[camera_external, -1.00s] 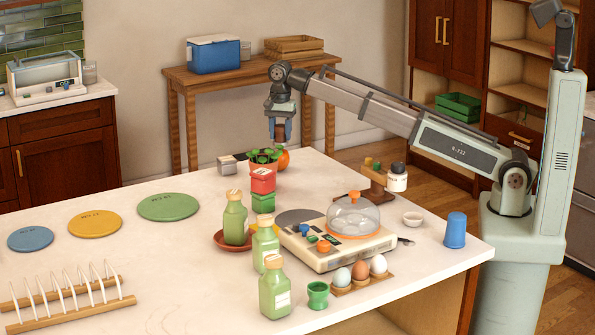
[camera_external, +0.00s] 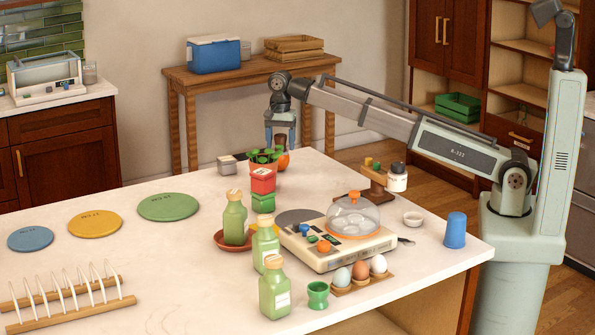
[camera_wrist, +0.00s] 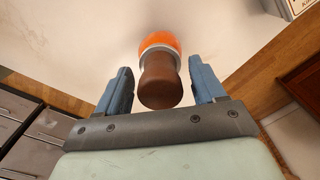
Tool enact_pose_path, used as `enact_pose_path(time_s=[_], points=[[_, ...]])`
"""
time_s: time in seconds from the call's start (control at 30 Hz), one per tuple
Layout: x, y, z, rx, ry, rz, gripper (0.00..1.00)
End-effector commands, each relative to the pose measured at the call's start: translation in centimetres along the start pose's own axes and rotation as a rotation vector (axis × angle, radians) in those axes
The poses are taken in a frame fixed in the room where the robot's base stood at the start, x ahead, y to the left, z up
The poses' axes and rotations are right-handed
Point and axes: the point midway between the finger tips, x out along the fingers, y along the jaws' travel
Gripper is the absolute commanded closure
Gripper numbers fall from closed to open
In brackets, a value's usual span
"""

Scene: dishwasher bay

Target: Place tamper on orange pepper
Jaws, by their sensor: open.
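The tamper (camera_wrist: 160,82) has a brown handle and a grey metal end. In the wrist view its metal end is against the orange pepper (camera_wrist: 160,42), which shows as a rounded orange shape beyond it. The external view also shows the orange pepper (camera_external: 283,160) at the table's back edge, partly behind the plant. My gripper (camera_wrist: 160,72) is open, with one blue finger on each side of the tamper and gaps visible beside the handle. In the external view my gripper (camera_external: 280,146) is just above the pepper. The tamper is hard to make out there.
A small grey box (camera_external: 227,164) is to the left. A scale with a glass dome (camera_external: 353,217), a black-lidded jar (camera_external: 397,180) and green bottles (camera_external: 273,290) stand nearer.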

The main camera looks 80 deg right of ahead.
Motion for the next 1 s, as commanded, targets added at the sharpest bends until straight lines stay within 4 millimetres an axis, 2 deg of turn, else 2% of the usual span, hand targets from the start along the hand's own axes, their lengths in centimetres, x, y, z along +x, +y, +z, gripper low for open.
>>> enact_pose_path(time_s=[0.23,0.37,0.8,1.0], points=[[-0.3,0.0,0.0,0.0,0.0,0.0,0.31],[-1.6,-0.1,0.0,0.0,0.0,-0.001,0.31],[-9.4,-0.1,0.0,0.0,0.0,-0.001,0.31],[-11.6,-0.1,0.0,0.0,0.0,-0.001,0.31]])
